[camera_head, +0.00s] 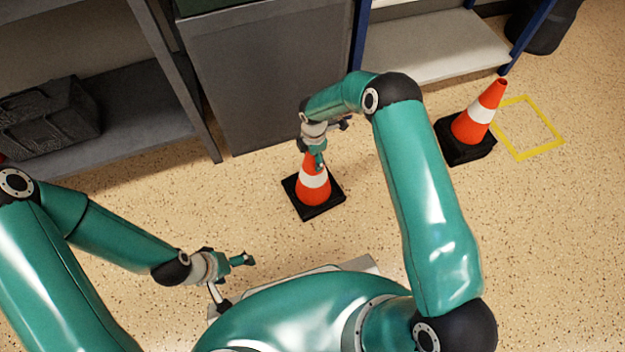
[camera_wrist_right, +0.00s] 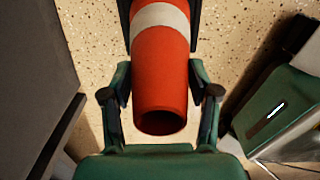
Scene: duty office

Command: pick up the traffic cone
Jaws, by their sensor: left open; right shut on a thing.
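An orange traffic cone (camera_head: 313,188) with a white band and a black square base stands upright on the floor in front of a grey cabinet. My right gripper (camera_head: 318,158) is at its top, shut on the cone. In the right wrist view the cone (camera_wrist_right: 160,70) lies between the two fingers of the right gripper (camera_wrist_right: 162,92), its open top towards the palm. A second, like cone (camera_head: 479,115) stands at the right. My left gripper (camera_head: 243,260) is open and empty, low at the left, apart from both cones.
A yellow square outline (camera_head: 540,154) is on the floor beside the second cone. The grey cabinet (camera_head: 270,80) is close behind the held cone. A shelf with a black crate (camera_head: 48,112) is at the left. Speckled floor is clear at the right front.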

